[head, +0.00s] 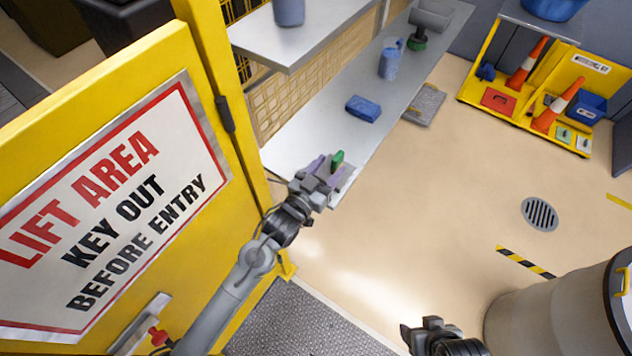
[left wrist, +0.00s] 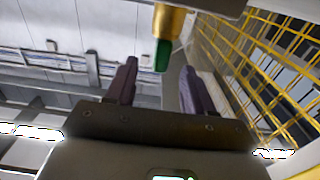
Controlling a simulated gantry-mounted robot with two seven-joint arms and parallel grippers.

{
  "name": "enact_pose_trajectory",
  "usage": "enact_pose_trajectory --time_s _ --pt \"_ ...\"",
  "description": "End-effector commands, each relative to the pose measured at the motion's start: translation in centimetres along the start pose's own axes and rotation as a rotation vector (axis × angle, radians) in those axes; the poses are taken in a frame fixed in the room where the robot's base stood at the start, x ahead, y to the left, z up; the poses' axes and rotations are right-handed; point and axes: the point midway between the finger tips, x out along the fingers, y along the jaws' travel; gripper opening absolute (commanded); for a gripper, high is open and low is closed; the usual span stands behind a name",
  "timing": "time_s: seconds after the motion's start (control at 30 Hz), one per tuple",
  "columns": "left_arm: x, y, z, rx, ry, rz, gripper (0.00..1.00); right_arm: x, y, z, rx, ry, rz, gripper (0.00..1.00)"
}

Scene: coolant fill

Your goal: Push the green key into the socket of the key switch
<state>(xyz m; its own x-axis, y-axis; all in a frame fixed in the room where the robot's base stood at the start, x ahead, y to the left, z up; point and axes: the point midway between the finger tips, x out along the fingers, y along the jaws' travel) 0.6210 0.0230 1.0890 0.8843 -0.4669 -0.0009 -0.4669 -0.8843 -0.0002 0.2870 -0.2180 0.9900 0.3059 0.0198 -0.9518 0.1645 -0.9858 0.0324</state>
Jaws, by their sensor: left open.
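The green key (head: 337,158) shows at my left gripper (head: 325,168), over the near end of the long grey shelf in the head view. In the left wrist view the key (left wrist: 162,56) hangs below a brass-coloured piece (left wrist: 168,20), between the lines of my two open fingers (left wrist: 160,68). Gaps show on both sides of it. I cannot tell how deep it sits between the fingers. I cannot clearly make out the key switch or its socket. My right gripper (head: 430,332) is at the bottom of the head view, away from the key; its jaw state is unclear.
A yellow door with a lift-area sign (head: 120,200) stands left of my left arm. The shelf (head: 320,110) holds a blue block (head: 363,108) and a blue container (head: 390,60). A large drum (head: 550,315) stands at lower right. The floor between is mostly clear.

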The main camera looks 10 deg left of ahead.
Motion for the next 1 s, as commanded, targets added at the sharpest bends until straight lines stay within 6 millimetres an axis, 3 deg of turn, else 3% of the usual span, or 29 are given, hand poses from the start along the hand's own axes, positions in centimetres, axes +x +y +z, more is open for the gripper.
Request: enact_pose_trajectory --time_s 0.2,0.4,0.87,1.0 --pt "-3.7 0.0 0.0 0.001 -0.001 0.001 0.53 0.1 -0.1 0.0 0.003 0.0 -0.002 0.64" --pt "-5.6 0.0 0.0 0.0 0.0 0.0 0.53 0.2 -0.1 0.1 0.003 0.0 -0.002 0.64" --pt "-6.1 0.0 0.1 -0.001 -0.001 0.0 0.53 0.2 0.1 0.1 -0.005 -0.001 0.004 0.64" --pt "-6.9 0.5 1.6 -0.016 -0.027 0.0 0.53 0.2 0.1 0.1 -0.006 -0.001 0.005 0.64"
